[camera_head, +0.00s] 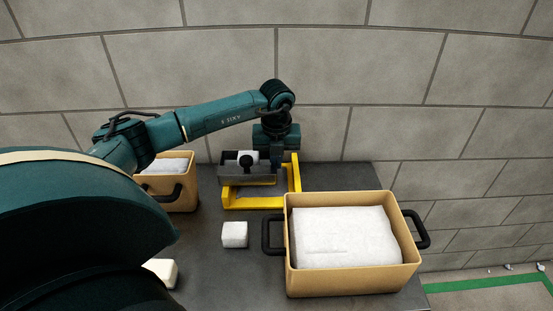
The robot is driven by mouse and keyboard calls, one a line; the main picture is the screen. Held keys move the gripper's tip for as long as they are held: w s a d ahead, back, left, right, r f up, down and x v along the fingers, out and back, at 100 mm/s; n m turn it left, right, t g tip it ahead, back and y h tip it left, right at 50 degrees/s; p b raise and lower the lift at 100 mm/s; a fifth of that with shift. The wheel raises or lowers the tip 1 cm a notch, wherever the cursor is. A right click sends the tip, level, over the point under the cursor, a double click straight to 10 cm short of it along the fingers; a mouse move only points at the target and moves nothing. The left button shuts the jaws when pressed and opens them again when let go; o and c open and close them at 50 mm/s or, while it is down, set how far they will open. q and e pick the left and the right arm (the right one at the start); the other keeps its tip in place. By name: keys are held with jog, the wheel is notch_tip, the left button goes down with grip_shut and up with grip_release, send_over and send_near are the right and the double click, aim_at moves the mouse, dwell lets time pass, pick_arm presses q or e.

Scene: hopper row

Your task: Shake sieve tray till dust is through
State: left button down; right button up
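A grey tray (231,178), likely the sieve tray, sits at a yellow frame (256,203) near the back of the dark table. A white block (246,155) and a dark round knob-like part show at the tray. My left gripper (277,160) points down at the right end of the tray. Its fingertips are small and partly hidden, so I cannot tell whether they are shut on the tray. No dust can be made out at this size. My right gripper is not in view.
A tan bin (350,281) with black handles and white contents stands at front right. Another tan bin (180,195) is at left, partly behind my arm. A white block (234,234) lies on the table (215,285); another (161,270) is partly hidden. A block wall stands behind.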

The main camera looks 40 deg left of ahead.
pick_arm(q)
jog(key=w+d, duration=0.5)
jog(key=shift+d+b, duration=0.35)
jog(key=shift+b, duration=0.1)
jog(key=shift+s+a, duration=0.1)
jog(key=s+a, duration=0.2)
jog(key=a, duration=0.1)
jog(key=s+a+p, duration=0.1)
jog(key=s+a, duration=0.1)
jog(key=s, duration=0.1)
jog(key=shift+a, duration=0.4)
jog(key=c, duration=1.6)
grip_release()
